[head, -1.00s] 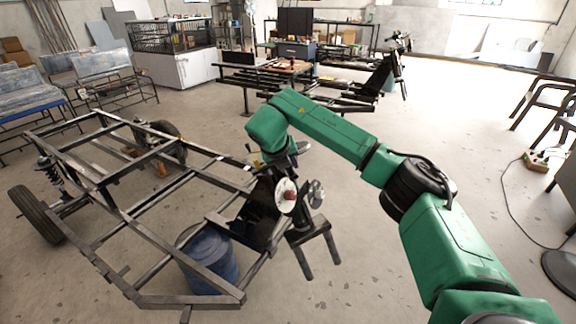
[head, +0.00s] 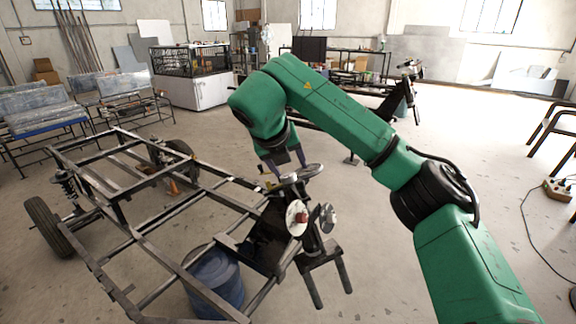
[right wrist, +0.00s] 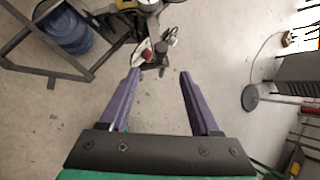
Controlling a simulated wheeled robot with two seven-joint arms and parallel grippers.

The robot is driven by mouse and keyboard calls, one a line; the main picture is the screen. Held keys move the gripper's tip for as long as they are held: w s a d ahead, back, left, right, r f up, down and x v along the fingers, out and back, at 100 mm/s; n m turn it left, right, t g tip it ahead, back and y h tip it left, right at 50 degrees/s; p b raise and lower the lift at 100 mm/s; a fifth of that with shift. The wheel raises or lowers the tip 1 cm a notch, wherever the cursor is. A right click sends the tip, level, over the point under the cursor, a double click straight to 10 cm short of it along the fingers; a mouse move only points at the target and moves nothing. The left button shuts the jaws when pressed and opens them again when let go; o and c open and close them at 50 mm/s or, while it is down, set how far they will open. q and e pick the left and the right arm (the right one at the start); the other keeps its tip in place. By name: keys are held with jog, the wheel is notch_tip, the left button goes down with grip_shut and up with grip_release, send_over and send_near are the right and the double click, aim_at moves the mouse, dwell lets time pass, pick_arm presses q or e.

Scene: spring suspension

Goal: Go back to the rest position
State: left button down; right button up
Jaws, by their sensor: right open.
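My right gripper (head: 285,160) hangs from the green arm in the head view, above the front end of the metal vehicle frame (head: 150,232). In the right wrist view its two purple fingers (right wrist: 160,76) are spread apart with nothing but floor between them. A spring suspension (head: 65,184) stands at the far left side of the frame, near a black wheel (head: 46,226). My left gripper is in neither view.
A round-disc assembly (head: 298,217) and a black fork-like part (head: 322,272) stand at the frame's front, below my right arm. A blue barrel (head: 215,280) stands under the frame. Open floor lies to the right, with chairs (head: 556,130) and a cable.

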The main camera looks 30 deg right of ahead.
jog(key=shift+s+a+r, duration=0.25)
jog(key=shift+r, duration=0.3)
